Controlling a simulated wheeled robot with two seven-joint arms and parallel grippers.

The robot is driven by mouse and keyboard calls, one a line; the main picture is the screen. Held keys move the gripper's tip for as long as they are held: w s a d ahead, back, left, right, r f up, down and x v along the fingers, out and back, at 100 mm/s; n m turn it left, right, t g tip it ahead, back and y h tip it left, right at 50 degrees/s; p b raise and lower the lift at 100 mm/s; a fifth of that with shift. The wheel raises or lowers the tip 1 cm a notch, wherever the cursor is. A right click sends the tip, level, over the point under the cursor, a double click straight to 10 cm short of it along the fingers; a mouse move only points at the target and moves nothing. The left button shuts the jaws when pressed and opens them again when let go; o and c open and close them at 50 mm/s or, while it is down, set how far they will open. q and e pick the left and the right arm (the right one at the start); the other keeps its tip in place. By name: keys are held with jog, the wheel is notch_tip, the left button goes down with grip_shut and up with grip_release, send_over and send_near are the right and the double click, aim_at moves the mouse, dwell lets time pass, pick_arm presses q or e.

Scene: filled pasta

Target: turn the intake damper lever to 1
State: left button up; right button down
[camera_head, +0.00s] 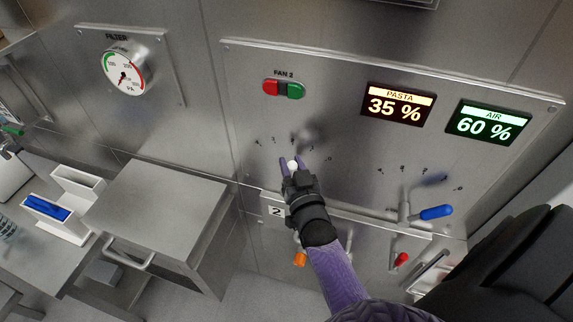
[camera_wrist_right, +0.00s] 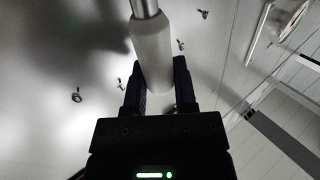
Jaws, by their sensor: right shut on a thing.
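My right gripper (camera_head: 291,164) is at the control panel, its fingers closed around the pale handle of a lever (camera_head: 293,164). In the right wrist view the pale cylindrical handle (camera_wrist_right: 152,50) lies between the two dark fingers (camera_wrist_right: 157,88), with a metal shaft at its upper end. Small scale marks arc around this lever on the panel; the gripper and wrist cover part of this area. I cannot read a name for the lever or which mark it points at. My left gripper is not in view.
A second lever with a blue handle (camera_head: 436,212) sits to the right, with its own marks. Red and green FAN 2 buttons (camera_head: 284,89) are above my gripper. Displays read PASTA 35 % (camera_head: 397,105) and AIR 60 % (camera_head: 491,122). A steel cabinet (camera_head: 160,205) stands left.

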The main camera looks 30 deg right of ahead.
jog(key=shift+s+d+f+m+t+h+b, duration=0.3)
jog(key=shift+s+d+f+m+t+b, duration=0.2)
jog(key=shift+m, duration=0.2)
jog(key=shift+s+d+m, duration=0.15)
jog(key=shift+s+m, duration=0.15)
jog(key=shift+m, duration=0.1)
jog(key=shift+s+r, duration=0.1)
jog(key=shift+r, duration=0.05)
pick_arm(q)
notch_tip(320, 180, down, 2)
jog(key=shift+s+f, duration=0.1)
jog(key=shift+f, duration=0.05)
pick_arm(e)
jog(key=shift+c, duration=2.1)
grip_release()
jog(key=shift+r, duration=0.1)
pick_arm(q)
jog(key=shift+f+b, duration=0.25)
jog(key=shift+b, duration=0.1)
pick_arm(e)
jog(key=v, duration=0.9)
jog(key=shift+s+f, duration=0.2)
jog(key=shift+s, duration=0.15)
